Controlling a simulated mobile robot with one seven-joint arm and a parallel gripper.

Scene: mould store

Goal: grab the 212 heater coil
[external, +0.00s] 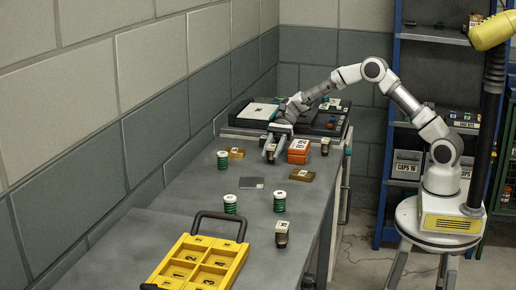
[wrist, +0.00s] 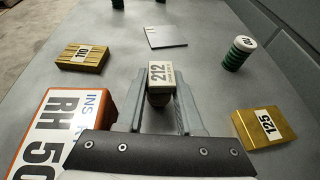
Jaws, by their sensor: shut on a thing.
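The 212 heater coil (wrist: 160,74) shows in the wrist view as a small dark piece with a white label reading 212. It sits between the two fingers of my gripper (wrist: 158,104), which is shut on it. Its lower part is mostly hidden by the fingers. In the external view my gripper (external: 270,153) points down at the far part of the bench, left of the orange box (external: 298,152). The coil cannot be made out clearly there. I cannot tell whether it still touches the bench.
The orange box, a gold block marked 110 (wrist: 82,57) and one marked 125 (wrist: 259,127) flank my gripper. Green coils (external: 223,160), a grey plate (external: 252,183) and a brown piece (external: 282,235) stand nearer.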

